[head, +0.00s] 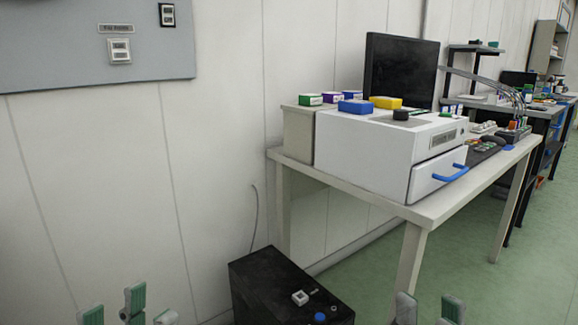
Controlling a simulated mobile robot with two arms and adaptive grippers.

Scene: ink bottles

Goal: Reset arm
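My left gripper (114,306) shows at the bottom left edge, with its green-padded fingertips apart and nothing between them. My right gripper (428,308) shows at the bottom edge, right of centre, with its fingertips apart and no object seen between them. Most of both grippers and both arms is cut off by the frame. Both grippers appear in front of the pale table (436,205) and the black box (283,282), touching neither as far as I can see.
A white machine (370,150) with a blue-handled drawer (437,174) stands on the table, with several coloured boxes on top. A monitor (400,70) stands behind it. The black box carries a small white part (300,298) and a blue round item (319,317). Green floor (470,280) is clear at right.

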